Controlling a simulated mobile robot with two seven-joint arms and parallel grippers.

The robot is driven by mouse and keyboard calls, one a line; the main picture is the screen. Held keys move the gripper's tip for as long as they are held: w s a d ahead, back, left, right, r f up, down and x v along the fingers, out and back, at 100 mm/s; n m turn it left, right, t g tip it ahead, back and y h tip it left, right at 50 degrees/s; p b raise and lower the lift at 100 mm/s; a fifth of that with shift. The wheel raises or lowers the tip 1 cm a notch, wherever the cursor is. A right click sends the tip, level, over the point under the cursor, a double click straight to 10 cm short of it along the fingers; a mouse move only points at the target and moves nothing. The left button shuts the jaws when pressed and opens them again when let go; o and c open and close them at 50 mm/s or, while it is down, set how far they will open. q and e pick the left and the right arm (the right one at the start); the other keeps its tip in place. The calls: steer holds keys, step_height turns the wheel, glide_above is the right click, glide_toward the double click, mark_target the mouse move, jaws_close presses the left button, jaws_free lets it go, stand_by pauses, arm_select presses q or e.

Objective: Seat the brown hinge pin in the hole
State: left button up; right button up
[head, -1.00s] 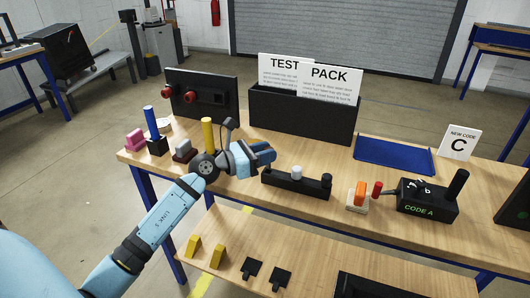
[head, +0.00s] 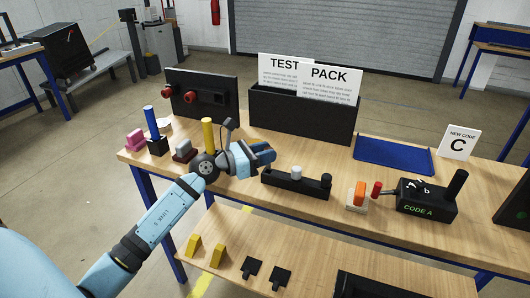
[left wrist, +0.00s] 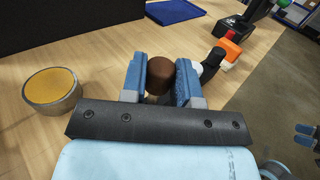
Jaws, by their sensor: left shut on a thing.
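The brown hinge pin (left wrist: 159,76) is upright between the two blue fingers of my left gripper (left wrist: 161,82) in the left wrist view. In the head view the left gripper (head: 268,154) is shut near the left end of a long black block (head: 295,187); the pin is hidden there. The block carries a pale cap (head: 297,172) at its middle and a black post (head: 326,180) at its right end. No hole is visible, and I cannot tell how deep the pin sits. Small blue parts at the right edge of the left wrist view may be my right gripper.
A yellow post (head: 208,134) stands just left of the gripper. A black bin (head: 303,113) with signs stands behind it. An orange switch (head: 360,194) and a CODE A box (head: 427,202) lie right. Bare tabletop (head: 335,155) lies before the blue mat (head: 395,154).

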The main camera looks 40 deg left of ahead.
arm_select(q)
steer(key=shift+f+b, duration=1.35)
steer(key=shift+f, duration=0.35)
arm_select(e)
steer(key=shift+f, duration=1.3)
arm_select(q)
steer(key=shift+f+b, duration=0.3)
steer(key=shift+f, duration=0.1)
arm_select(e)
steer(key=shift+f, duration=0.15)
arm_select(q)
steer(key=o, duration=1)
steer(key=b+v, duration=0.1)
steer(key=v, duration=1.2)
steer(key=shift+s+a, duration=0.2)
steer(key=shift+s, duration=0.15)
arm_select(e)
steer(key=shift+w+a+r, duration=0.1)
steer(key=shift+r, duration=0.25)
arm_select(q)
steer(key=shift+r, duration=0.1)
